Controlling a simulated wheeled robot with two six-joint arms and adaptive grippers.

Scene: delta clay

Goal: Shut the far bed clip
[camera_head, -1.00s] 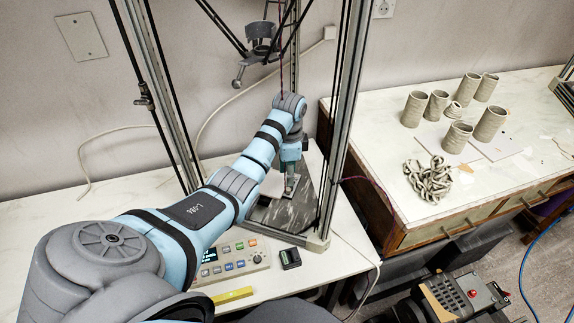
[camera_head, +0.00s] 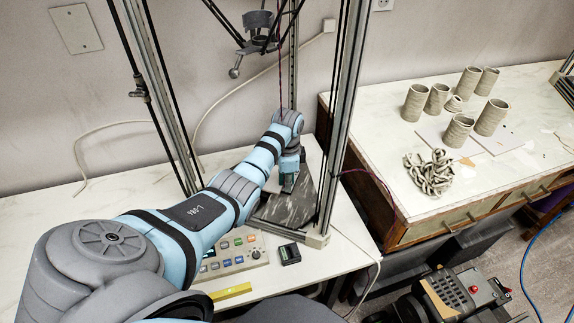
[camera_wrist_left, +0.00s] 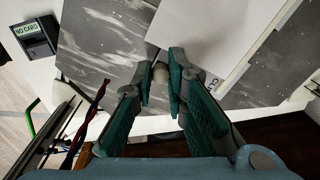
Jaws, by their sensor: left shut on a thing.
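The printer's grey marbled bed (camera_head: 285,210) lies between the metal posts, and it fills much of the left wrist view (camera_wrist_left: 105,45). My left gripper (camera_head: 289,186) is low over the bed's far part. A white labelled plate (camera_wrist_left: 205,28) lies beside the fingertips. My right gripper is not in view.
Printer posts (camera_head: 345,110) and a hanging print head (camera_head: 258,35) surround my arm. A button panel (camera_head: 230,253) and a small black box (camera_head: 289,254) sit in front. Clay cylinders (camera_head: 458,130) stand on the right table.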

